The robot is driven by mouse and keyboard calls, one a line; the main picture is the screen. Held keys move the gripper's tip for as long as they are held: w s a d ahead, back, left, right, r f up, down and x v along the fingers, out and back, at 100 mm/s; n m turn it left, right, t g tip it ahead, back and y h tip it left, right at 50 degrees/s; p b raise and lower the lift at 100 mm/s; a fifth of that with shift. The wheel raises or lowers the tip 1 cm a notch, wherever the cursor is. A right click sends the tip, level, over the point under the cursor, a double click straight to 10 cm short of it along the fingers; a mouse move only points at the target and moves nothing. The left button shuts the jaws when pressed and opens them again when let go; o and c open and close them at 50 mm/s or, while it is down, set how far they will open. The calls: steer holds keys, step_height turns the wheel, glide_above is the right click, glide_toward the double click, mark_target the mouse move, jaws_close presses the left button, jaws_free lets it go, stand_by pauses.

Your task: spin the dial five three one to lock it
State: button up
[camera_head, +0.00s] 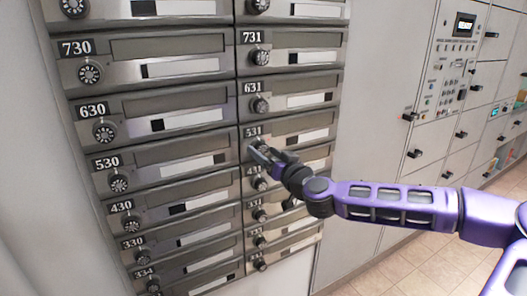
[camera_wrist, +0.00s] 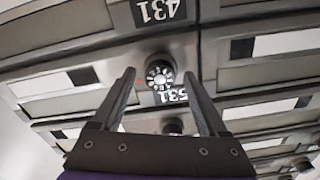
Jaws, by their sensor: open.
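The 531 mailbox (camera_head: 302,135) is in the right column of the mailbox wall, with a dark panel and a white strip. Its round dial (camera_wrist: 160,71) shows in the wrist view, upside down, with its 531 label (camera_wrist: 172,96) just under it in the picture. My gripper (camera_head: 259,150) reaches this dial from the right and mostly hides it in the head view. In the wrist view, my two fingers (camera_wrist: 160,80) stand apart on either side of the dial. A gap shows between each fingertip and the dial. The dial's exact setting is too small to read.
The 631 dial (camera_head: 260,105) is above and the 431 dial (camera_head: 261,184) below. The 530 dial (camera_head: 119,183) is in the left column. Grey lockers (camera_head: 385,150) and a control panel (camera_head: 455,70) stand at right. The tiled floor (camera_head: 400,270) is clear at lower right.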

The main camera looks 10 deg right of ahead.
jaws_close()
stand_by(0.3)
steer(key=shift+m, duration=0.3)
